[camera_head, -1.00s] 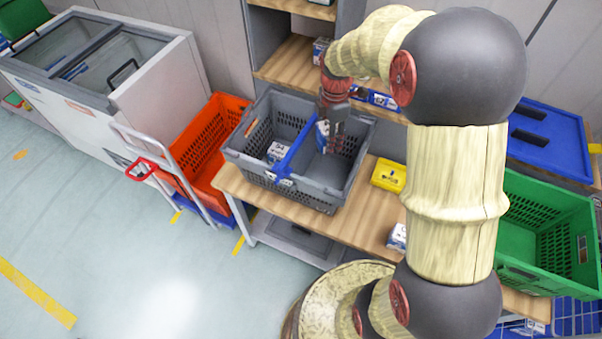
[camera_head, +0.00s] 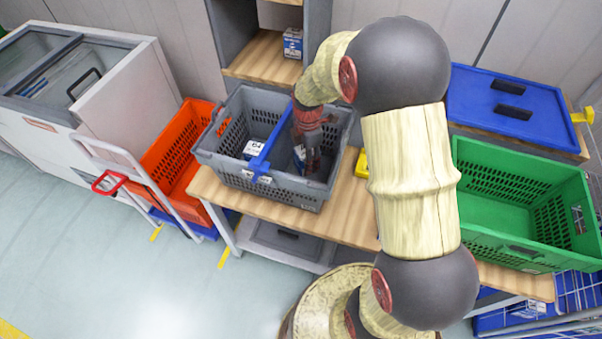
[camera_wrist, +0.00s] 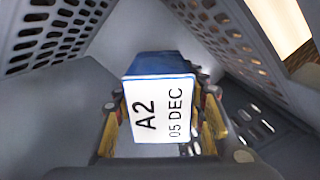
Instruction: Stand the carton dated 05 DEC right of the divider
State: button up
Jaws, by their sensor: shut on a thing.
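My gripper (camera_head: 305,142) reaches down into the grey tote (camera_head: 225,168), right of its blue divider (camera_head: 271,142). It is shut on a white and blue carton (camera_head: 299,158). In the wrist view the carton (camera_wrist: 160,108) sits between the two fingers (camera_wrist: 162,128), and its label reads A2 and 05 DEC. The grey tote walls (camera_wrist: 245,45) surround it in that view. I cannot tell whether the carton's bottom touches the tote floor. Another carton (camera_head: 254,148) is in the compartment left of the divider.
The grey tote stands on a wooden bench (camera_head: 330,222). An orange tote (camera_head: 172,165) is at left and a green tote (camera_head: 520,180) at right. A yellow box (camera_head: 361,163) is beside the grey tote, partly behind my arm. A carton (camera_head: 292,43) stands on the shelf behind.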

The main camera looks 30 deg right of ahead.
jog(key=shift+f+b, duration=1)
jog(key=shift+f, duration=2.1)
jog(key=shift+f, duration=0.1)
jog(key=o, duration=1.5)
jog(key=shift+o, duration=0.2)
notch_tip(320, 180, up, 12)
jog(key=p, duration=0.4)
notch_tip(320, 180, up, 9)
jog(key=s+a+m+t, duration=0.1)
jog(key=s+a+m, duration=0.2)
jog(key=m, duration=0.1)
jog(key=s+a+r+m+t, duration=0.2)
jog(key=s+r+m, duration=0.4)
jog(key=s, duration=0.3)
jog(key=s+a+r+m+t, duration=0.2)
jog(key=s+a+r+m, duration=0.3)
jog(key=s+r+m, duration=0.2)
jog(key=shift+s+r+m+t, duration=0.15)
jog(key=shift+s+m+t, duration=0.25)
jog(key=shift+s, duration=0.85)
